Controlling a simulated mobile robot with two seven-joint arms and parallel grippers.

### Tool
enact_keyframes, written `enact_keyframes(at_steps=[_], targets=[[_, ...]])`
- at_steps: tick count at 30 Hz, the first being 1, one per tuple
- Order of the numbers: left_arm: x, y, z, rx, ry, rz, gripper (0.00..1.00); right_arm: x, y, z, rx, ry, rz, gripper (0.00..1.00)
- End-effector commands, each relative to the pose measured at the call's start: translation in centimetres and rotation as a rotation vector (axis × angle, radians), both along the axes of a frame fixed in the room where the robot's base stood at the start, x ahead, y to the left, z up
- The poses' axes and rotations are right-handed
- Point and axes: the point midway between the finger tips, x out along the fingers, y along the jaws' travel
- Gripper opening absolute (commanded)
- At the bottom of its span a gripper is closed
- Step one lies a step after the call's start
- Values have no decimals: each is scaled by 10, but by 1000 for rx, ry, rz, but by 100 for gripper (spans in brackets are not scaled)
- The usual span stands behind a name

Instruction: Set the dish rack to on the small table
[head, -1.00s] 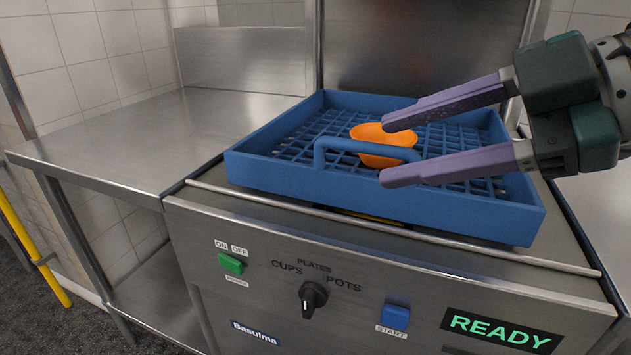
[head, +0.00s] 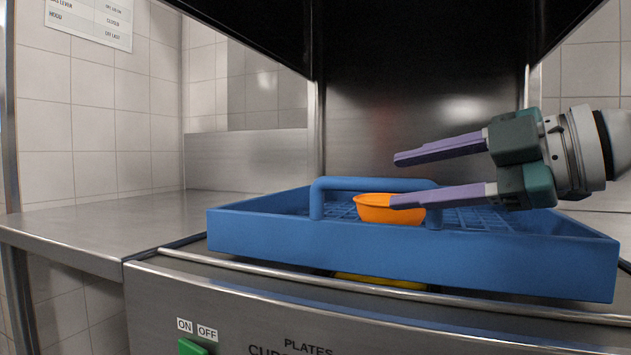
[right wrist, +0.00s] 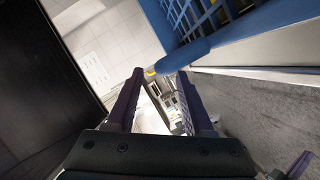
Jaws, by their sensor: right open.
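The blue dish rack (head: 400,252) sits on top of the steel dishwasher, with its raised handle (head: 375,184) on the near side. An orange bowl (head: 372,208) stands in the rack behind the handle. My right gripper (head: 393,180) reaches in from the right, open and empty, with its fingers near the handle and bowl. In the right wrist view, the open fingers (right wrist: 158,75) are close to the blue handle (right wrist: 185,54), which lies just beyond the right fingertip; contact cannot be told. A steel side table (head: 120,225) adjoins on the left. My left gripper is out of view.
The dishwasher's front panel (head: 240,310) carries a green button and dial labels. A dark hood (head: 420,30) hangs above the rack. Something yellow (head: 380,281) shows under the rack's front edge. The left side table's top is clear.

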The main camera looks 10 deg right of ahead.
Motion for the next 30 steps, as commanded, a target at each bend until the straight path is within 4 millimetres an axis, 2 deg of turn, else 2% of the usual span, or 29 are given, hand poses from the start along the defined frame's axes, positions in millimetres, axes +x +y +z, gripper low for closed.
enact_keyframes(at_steps=[3,9,21,30], targets=[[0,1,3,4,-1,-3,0,17,14,-3,5,-1,2,52],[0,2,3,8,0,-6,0,37,28,-10,0,0,1,52],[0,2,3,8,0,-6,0,42,33,-12,-2,2,2,51],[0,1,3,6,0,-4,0,42,32,-12,-2,2,2,17]])
